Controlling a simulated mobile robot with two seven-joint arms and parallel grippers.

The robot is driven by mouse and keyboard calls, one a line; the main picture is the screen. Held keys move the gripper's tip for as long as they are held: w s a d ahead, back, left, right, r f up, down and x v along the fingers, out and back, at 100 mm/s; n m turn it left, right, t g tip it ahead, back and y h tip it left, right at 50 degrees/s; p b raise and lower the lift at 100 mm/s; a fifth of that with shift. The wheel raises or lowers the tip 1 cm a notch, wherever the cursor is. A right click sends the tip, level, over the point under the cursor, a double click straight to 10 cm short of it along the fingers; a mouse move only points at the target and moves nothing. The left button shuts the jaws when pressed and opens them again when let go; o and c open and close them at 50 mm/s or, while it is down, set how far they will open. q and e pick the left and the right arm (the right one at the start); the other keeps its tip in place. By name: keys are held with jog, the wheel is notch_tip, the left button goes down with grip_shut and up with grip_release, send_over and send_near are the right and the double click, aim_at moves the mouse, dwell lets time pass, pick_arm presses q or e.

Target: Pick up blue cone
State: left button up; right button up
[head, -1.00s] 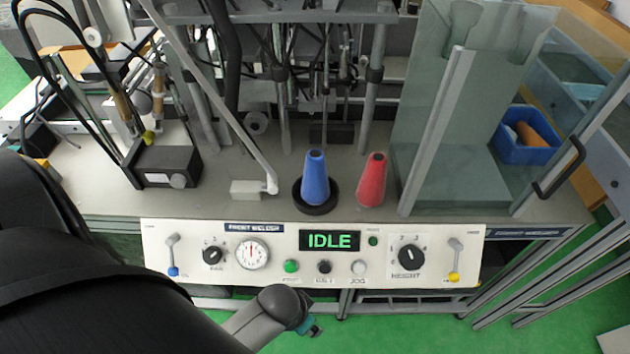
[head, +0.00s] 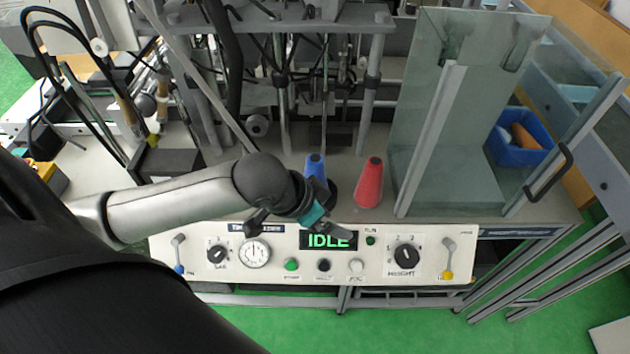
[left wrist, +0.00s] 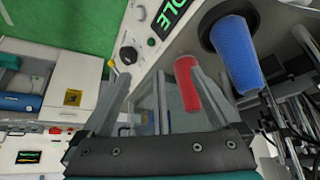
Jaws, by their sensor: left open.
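The blue cone (head: 315,165) stands upright on the machine table in the head view, its lower part hidden behind my left gripper. It also shows at the upper right of the left wrist view (left wrist: 238,55), standing in a black round base (left wrist: 212,22). My left gripper (head: 340,212) is above the front control panel, just in front of the cone. Its two fingers are apart and empty in the left wrist view (left wrist: 160,78), with the blue cone outside them to the right. My right gripper is not in view.
A red cone (head: 369,183) stands right of the blue one. A clear guard (head: 420,130) rises further right. Posts and cables of the machine stand behind. The control panel (head: 380,262) with knobs and an IDLE display runs along the front edge.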

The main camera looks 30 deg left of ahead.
aim_at(309, 159)
pick_arm(q)
jog(key=w+a+r+n+y, duration=0.1)
jog(key=w+a+r, duration=0.2)
jog(key=a, duration=0.3)
jog(key=w+a+r+n, duration=0.1)
jog(key=w+a+r, duration=0.25)
jog(key=a, duration=0.25)
jog(key=shift+n+t, duration=0.3)
jog(key=x, duration=0.3)
jog(key=b+x, duration=0.1)
jog(key=x, duration=0.5)
jog(key=shift+s+f, duration=0.25)
jog(key=shift+s, duration=0.05)
jog(key=shift+w+d+f+b, duration=0.2)
jog(key=shift+w+f, duration=0.1)
jog(key=shift+f, duration=0.55)
jog(key=shift+w+d+f+b, duration=0.15)
jog(key=shift+w+f+b, duration=0.1)
jog(key=shift+f, duration=0.6)
jog(key=shift+w+d+f+b, duration=0.2)
jog(key=shift+w+f, duration=0.1)
jog(key=shift+f, duration=0.55)
jog(key=shift+c, duration=0.4)
grip_shut()
